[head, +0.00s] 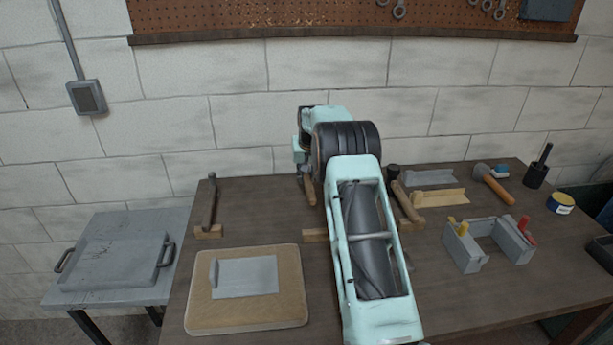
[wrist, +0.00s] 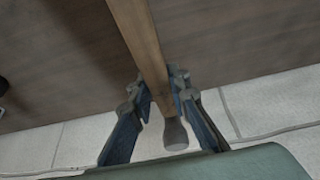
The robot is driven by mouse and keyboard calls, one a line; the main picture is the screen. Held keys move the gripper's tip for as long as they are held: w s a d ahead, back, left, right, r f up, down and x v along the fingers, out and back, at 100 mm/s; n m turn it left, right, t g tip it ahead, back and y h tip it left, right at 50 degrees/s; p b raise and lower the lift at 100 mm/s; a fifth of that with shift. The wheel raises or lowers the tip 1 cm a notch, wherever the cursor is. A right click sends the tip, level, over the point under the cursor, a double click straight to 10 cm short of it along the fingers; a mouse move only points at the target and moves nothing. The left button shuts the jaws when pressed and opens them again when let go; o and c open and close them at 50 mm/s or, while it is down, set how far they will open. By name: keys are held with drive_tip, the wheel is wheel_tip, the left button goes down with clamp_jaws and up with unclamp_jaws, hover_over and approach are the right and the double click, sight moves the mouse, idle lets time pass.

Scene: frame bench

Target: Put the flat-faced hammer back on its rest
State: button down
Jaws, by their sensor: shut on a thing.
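My gripper (head: 304,160) is shut on a wooden-handled hammer (head: 309,190), above the back part of the bench, left of my arm. In the wrist view my fingers (wrist: 163,100) close on both sides of the hammer's handle (wrist: 143,40), near a dark grey end (wrist: 174,134). The shape of its face cannot be told. A wooden rest block (head: 313,236) lies on the bench in front of the held hammer, its right part hidden by my arm. No hammer shows on its visible part.
A dark hammer (head: 210,200) leans on another rest (head: 208,232) at left. Another hammer (head: 407,203) lies right of my arm. A tan board with a grey plate (head: 245,277) lies front left. A grey divided box (head: 488,245) and a mallet (head: 492,184) are at right.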

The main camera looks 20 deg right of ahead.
sight(307, 182)
drive_tip(key=shift+f+b, duration=1)
drive_tip(key=shift+f, duration=0.5)
drive_tip(key=c, duration=1.8)
unclamp_jaws()
drive_tip(key=shift+r, duration=0.1)
drive_tip(key=shift+o, duration=0.3)
